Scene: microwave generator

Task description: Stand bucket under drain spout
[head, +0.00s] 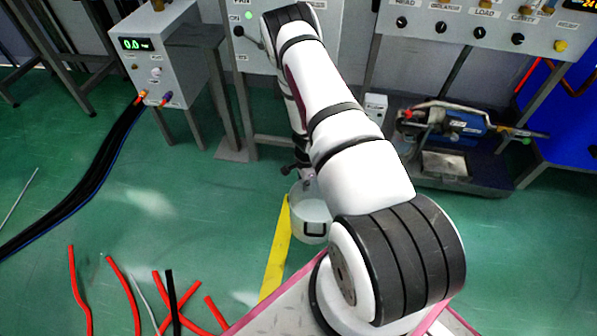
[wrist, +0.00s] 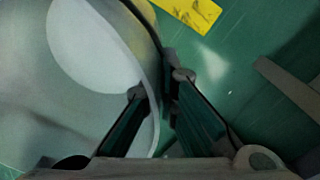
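A pale, whitish round bucket (head: 312,222) with a dark square mark on its side stands on the green floor, beside a yellow strip. My gripper (head: 304,180) is at its rim, partly hidden by my arm. In the wrist view the bucket (wrist: 95,45) fills the left side. There my gripper (wrist: 160,86) has its fingers apart, one on each side of the bucket's wall: the left inside the rim, the right outside. I see a gap around the wall and no clear grip. I cannot pick out the drain spout for sure; my arm covers part of the generator.
A yellow floor strip (head: 276,252) runs beside the bucket. Red hoses (head: 125,290) lie at the lower left. A thick black cable bundle (head: 85,195) crosses the left floor to a grey box (head: 155,60). A low rack with a blue pump (head: 450,122) stands at right.

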